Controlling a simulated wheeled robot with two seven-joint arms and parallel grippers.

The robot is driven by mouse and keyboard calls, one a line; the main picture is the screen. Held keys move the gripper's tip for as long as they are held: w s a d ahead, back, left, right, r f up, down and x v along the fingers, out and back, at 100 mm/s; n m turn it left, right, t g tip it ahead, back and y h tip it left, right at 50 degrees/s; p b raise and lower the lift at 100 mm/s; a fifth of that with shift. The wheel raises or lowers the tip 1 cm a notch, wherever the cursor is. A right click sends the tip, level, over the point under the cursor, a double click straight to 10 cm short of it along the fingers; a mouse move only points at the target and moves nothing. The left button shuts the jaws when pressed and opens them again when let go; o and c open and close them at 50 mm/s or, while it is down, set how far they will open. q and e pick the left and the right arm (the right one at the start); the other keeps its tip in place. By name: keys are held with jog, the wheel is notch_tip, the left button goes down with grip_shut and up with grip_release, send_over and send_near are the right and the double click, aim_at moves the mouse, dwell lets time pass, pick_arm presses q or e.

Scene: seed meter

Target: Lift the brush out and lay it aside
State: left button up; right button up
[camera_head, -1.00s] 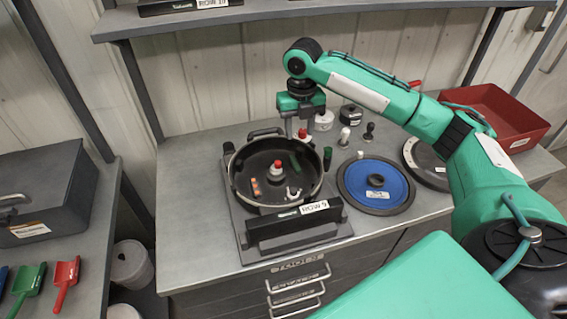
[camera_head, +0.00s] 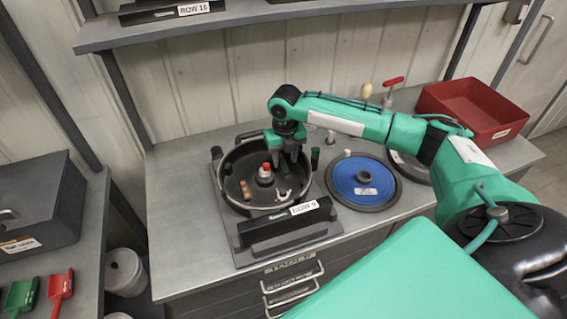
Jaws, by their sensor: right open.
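The round black seed meter housing (camera_head: 232,200) lies open on a grey stand on the bench. Inside it are a red-capped hub (camera_head: 265,173), an orange-brown piece (camera_head: 246,190) at the left and a small pale part (camera_head: 284,194) at the front right. I cannot tell for sure which part is the brush; the back right of the bowl is partly hidden by my gripper. My right gripper (camera_head: 291,158) points down over the back right of the housing. It is open, and nothing shows held in it. My left gripper is not in view.
A blue disc (camera_head: 362,181) on a black ring lies right of the housing, with a dark green upright piece (camera_head: 314,158) between them. A red tray (camera_head: 475,110) stands at the back right. The bench's left part is clear.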

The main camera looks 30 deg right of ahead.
aim_at(284, 166)
jog(key=shift+f, duration=1.3)
jog(key=c, duration=0.9)
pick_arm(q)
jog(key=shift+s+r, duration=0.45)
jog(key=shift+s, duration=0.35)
pick_arm(e)
grip_shut()
